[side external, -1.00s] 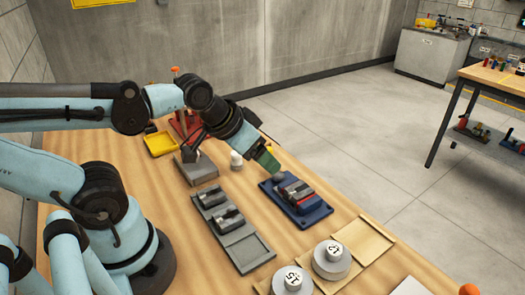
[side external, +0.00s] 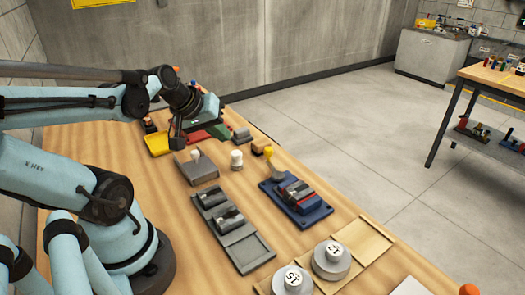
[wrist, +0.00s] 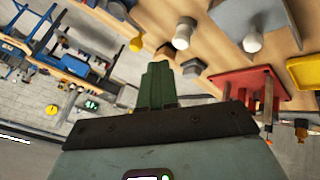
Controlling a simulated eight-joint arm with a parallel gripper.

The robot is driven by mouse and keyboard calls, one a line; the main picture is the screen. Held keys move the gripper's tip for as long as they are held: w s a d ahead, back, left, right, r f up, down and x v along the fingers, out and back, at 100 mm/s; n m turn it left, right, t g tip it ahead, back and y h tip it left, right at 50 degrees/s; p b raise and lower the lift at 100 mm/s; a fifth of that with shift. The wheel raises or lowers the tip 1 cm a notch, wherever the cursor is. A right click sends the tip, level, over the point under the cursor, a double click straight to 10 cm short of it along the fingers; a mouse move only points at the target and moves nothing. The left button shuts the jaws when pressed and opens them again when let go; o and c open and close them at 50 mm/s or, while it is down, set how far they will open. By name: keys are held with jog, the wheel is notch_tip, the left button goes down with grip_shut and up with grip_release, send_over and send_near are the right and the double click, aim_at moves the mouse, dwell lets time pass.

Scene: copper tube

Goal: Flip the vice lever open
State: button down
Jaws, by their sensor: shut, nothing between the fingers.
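The vice (side external: 298,196), with dark jaws and red parts, sits on a blue base plate (side external: 311,219) near the right edge of the wooden table. Its lever ends in a yellow knob (side external: 268,151), which stands up above the grey far end of the vice. The yellow knob also shows in the wrist view (wrist: 136,44), up and left of the fingers. My gripper (side external: 222,131) is shut and empty, with green fingers that also show in the wrist view (wrist: 157,85). It is in the air beyond the vice, to the left of the knob and apart from it.
Near my gripper are a red tray (wrist: 241,81), a yellow tray (side external: 158,144) and a white knob (side external: 236,159). A grey block with a white knob (side external: 198,170) and a grey fixture (side external: 240,246) lie left of the vice. Round weights (side external: 331,258) stand nearer the camera.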

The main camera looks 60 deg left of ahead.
jog(key=shift+s+a+n, duration=0.2)
jog(key=shift+a+n, duration=0.2)
jog(key=shift+a, duration=0.05)
jog(key=shift+x, duration=4.95)
jog(key=shift+w+d, duration=0.5)
jog(key=shift+w, duration=0.4)
jog(key=shift+w+d, duration=0.45)
jog(key=shift+w, duration=0.4)
